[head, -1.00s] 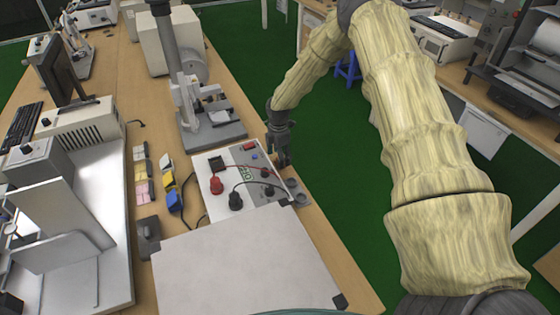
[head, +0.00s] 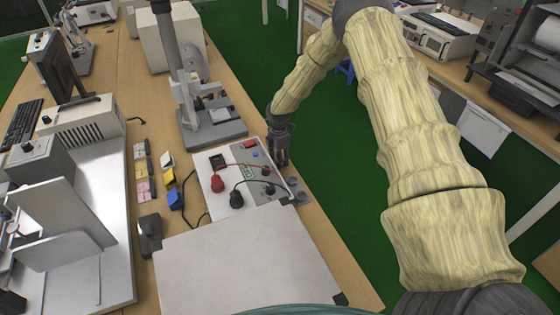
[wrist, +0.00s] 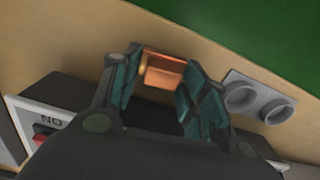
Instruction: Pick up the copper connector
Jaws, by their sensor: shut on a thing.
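The copper connector (wrist: 163,71) is a small, shiny orange-brown piece in the wrist view. It sits between the two dark fingertips of my gripper (wrist: 160,85), which are shut on it. In the head view my gripper (head: 281,157) points down at the right edge of the bench, beside the white instrument panel. The connector cannot be made out there. In the wrist view the wooden bench top shows behind the connector; I cannot tell whether the connector still touches it.
A white panel (head: 217,168) with red and black knobs and cables lies left of my gripper. A grey piece with two round sockets (wrist: 258,98) is close by on the right. A microscope-like stand (head: 212,128) is behind. Green floor lies beyond the bench edge.

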